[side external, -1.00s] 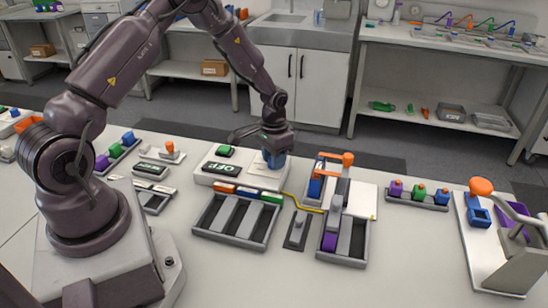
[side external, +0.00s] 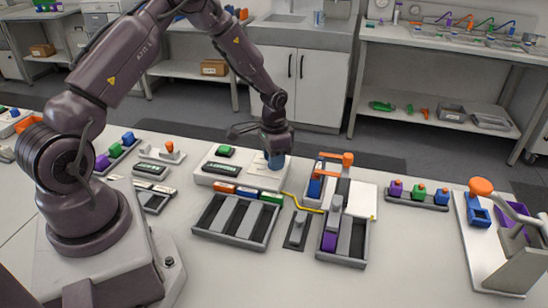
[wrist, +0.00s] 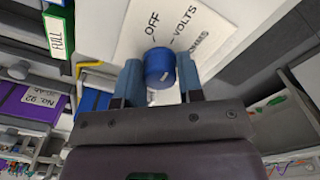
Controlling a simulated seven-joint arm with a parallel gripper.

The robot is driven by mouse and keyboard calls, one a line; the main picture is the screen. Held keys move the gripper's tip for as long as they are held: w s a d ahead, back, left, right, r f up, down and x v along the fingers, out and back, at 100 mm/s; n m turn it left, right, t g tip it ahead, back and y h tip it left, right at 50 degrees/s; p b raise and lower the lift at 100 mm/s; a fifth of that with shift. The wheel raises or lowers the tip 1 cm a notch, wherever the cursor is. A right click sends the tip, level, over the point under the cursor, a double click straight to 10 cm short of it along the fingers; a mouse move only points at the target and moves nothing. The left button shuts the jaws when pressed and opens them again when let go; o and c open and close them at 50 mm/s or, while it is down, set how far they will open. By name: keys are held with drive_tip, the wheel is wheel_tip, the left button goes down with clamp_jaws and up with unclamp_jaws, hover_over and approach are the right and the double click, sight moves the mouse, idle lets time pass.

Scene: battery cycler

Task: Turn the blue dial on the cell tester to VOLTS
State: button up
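The cell tester is a white box (side external: 235,183) in the side view, with a dark display (side external: 221,168) whose small text I cannot read. The blue dial (wrist: 160,66) stands on its white label plate (wrist: 188,22), marked OFF, VOLTS and a third word partly hidden. My gripper (side external: 275,160) points down over the dial. In the wrist view its two blue-grey fingers stand on either side of the dial, seemingly touching it. A short white mark shows on the dial's near part; which label it points at is unclear. In the side view the fingers mostly hide the dial.
To the right stands a fixture with an orange handle (side external: 347,158) and yellow cable.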

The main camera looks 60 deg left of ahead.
drive_tip(key=o, duration=0.3)
wheel_tip(320, 180, up, 13)
idle(0.5)
drive_tip(key=s+d+r+t, duration=0.2)
drive_tip(key=s+d+r, duration=0.2)
drive_tip(key=s+r, duration=0.2)
drive_tip(key=s+d+r+n+t, duration=0.1)
drive_tip(key=s+d+r, duration=0.4)
drive_tip(key=s, duration=0.3)
drive_tip(key=s+d+r+t, duration=0.2)
drive_tip(key=s+d+r, duration=0.3)
drive_tip(key=s+r, duration=0.1)
drive_tip(key=shift+s+r+n+t, duration=0.3)
drive_tip(key=shift+s+r, duration=0.05)
drive_tip(key=shift+s, duration=0.35)
